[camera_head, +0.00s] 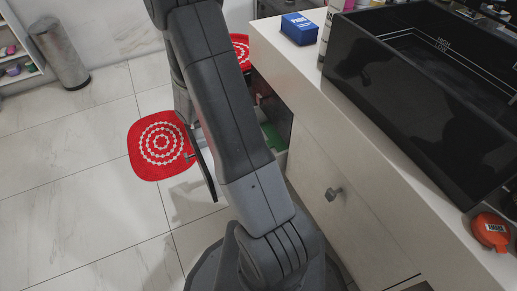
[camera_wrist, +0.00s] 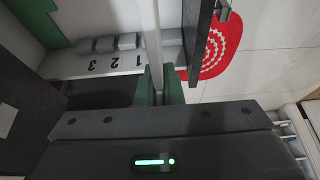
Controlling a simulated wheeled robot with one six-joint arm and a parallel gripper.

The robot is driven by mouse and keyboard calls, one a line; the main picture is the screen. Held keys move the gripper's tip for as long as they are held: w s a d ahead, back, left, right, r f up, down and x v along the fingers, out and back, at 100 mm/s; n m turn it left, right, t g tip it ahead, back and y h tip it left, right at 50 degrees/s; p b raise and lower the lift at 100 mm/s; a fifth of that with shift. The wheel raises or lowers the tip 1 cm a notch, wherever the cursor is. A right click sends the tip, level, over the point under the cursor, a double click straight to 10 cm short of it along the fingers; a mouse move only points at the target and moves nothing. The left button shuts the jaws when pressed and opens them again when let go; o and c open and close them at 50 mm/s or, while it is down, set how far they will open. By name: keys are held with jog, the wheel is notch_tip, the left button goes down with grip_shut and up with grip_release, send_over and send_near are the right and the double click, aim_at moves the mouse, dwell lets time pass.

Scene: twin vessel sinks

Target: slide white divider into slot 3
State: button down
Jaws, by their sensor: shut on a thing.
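In the wrist view my gripper (camera_wrist: 159,84) has its green fingertips shut on the white divider (camera_wrist: 152,35), a thin upright strip seen nearly edge-on. A pale rail (camera_wrist: 125,65) inside the open drawer carries the numbers 3, 2 and 1 from left to right, with grey blocks above them. Slot 3 (camera_wrist: 92,65) is at the left end. The divider is just right of number 1, away from slot 3; I cannot tell whether it touches the rail. In the head view my arm hides the gripper and divider.
The open drawer's dark front panel (camera_wrist: 201,35) stands close right of the divider. A green piece (camera_wrist: 37,20) lies at the drawer's far left. In the head view, a black vessel sink (camera_head: 420,90) sits on the counter and red mats (camera_head: 160,145) lie on the floor.

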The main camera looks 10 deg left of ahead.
jog(key=w+d+p, duration=0.2)
jog(key=w+d, duration=0.8)
jog(key=d, duration=0.5)
jog(key=shift+a+f+b, duration=0.2)
jog(key=shift+f+b, duration=3.3)
jog(key=shift+f, duration=5.6)
jog(key=shift+f, duration=0.2)
jog(key=c, duration=1.6)
grip_release()
jog(key=shift+o, duration=0.2)
jog(key=shift+r, duration=0.1)
